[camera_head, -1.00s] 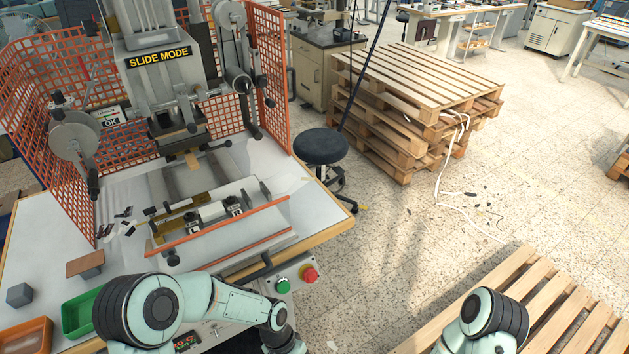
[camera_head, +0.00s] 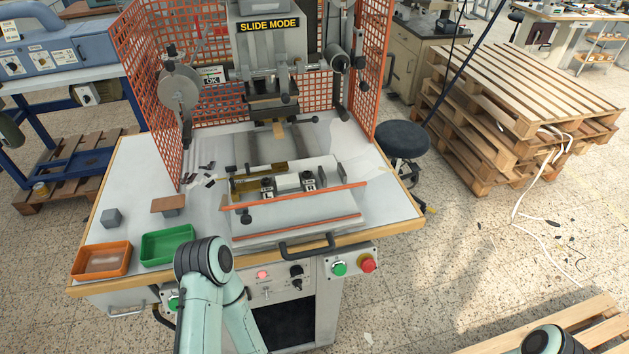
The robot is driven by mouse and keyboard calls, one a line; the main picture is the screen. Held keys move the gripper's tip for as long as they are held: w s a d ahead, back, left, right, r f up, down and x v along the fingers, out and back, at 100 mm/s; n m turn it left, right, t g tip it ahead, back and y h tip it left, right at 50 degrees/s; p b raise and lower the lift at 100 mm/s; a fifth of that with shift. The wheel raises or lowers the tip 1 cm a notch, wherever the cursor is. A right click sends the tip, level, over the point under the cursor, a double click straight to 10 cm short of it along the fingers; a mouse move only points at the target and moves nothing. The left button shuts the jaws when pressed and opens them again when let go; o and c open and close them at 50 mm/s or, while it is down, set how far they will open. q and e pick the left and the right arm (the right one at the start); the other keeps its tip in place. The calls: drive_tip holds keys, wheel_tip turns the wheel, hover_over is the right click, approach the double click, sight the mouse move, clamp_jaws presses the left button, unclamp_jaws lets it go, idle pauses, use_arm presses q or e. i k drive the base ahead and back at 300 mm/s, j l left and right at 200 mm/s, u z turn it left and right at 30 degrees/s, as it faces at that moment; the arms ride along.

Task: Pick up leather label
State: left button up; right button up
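A flat brown piece that looks like the leather label (camera_head: 167,203) lies on top of a small grey block on the left part of the white worktable. It overhangs the block's sides. Neither of my grippers is in view. A bent part of my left arm rises at the bottom, just in front of the green tray, with its far end out of the frame. Only a small part of my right arm shows at the bottom right corner.
A grey cube (camera_head: 112,218), an orange tray (camera_head: 79,273) and an empty green tray (camera_head: 147,261) are near the label. The stamping press (camera_head: 266,62) stands behind, within an orange mesh guard (camera_head: 146,75). A handle (camera_head: 307,246) and buttons are at the table front.

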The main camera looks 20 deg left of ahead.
sight(171, 202)
drive_tip(key=u, duration=1.8)
